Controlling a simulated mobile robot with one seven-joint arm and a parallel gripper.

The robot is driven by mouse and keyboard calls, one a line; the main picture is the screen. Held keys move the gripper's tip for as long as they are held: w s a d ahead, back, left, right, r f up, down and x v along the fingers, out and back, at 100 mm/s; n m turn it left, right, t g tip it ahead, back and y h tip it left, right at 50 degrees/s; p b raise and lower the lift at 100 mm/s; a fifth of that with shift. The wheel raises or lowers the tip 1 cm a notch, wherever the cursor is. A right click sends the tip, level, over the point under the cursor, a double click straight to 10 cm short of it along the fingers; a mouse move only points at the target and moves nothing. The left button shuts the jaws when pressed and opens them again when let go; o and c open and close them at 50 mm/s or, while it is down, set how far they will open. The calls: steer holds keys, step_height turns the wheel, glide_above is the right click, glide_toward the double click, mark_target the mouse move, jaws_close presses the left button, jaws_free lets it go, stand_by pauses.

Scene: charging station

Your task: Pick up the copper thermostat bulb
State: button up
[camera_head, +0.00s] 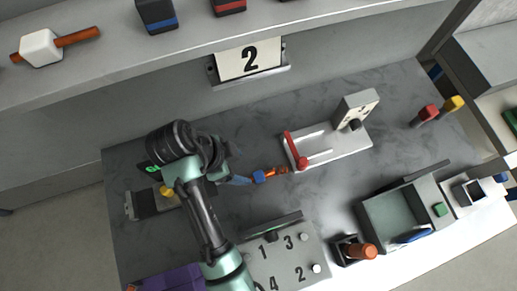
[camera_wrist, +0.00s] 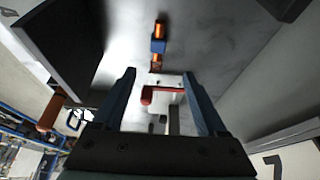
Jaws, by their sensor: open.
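A small copper-orange piece with a blue collar (camera_head: 265,175) lies on the grey tabletop, left of the red-handled fixture. It also shows near the top centre of the wrist view (camera_wrist: 158,45), past my fingertips. It may be the copper thermostat bulb; its fine shape is too small to tell. A thicker copper cylinder (camera_head: 362,251) stands in a dark square holder at the front right. My gripper (camera_head: 238,180) is low over the table, just left of the blue-collared piece. In the wrist view my gripper (camera_wrist: 158,74) has its two fingers wide apart with nothing held.
A light fixture with a red lever (camera_head: 297,150) stands right of the piece. A numbered panel (camera_head: 285,255) is in front, a grey-green tray (camera_head: 390,220) to the right. Tabletop around the piece is clear.

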glide_above(258, 176)
steer(key=a, duration=0.2)
step_height(258, 176, down, 6)
steer(key=shift+s+d+f, duration=0.1)
steer(key=shift+f, duration=0.15)
steer(key=x, duration=0.2)
steer(key=p+x, duration=0.1)
steer(key=x, duration=0.1)
steer(key=shift+s+f, duration=0.1)
steer(key=shift+s, duration=0.2)
steer(key=shift+w+f, duration=0.1)
steer(key=shift+f, duration=0.4)
jaws_close()
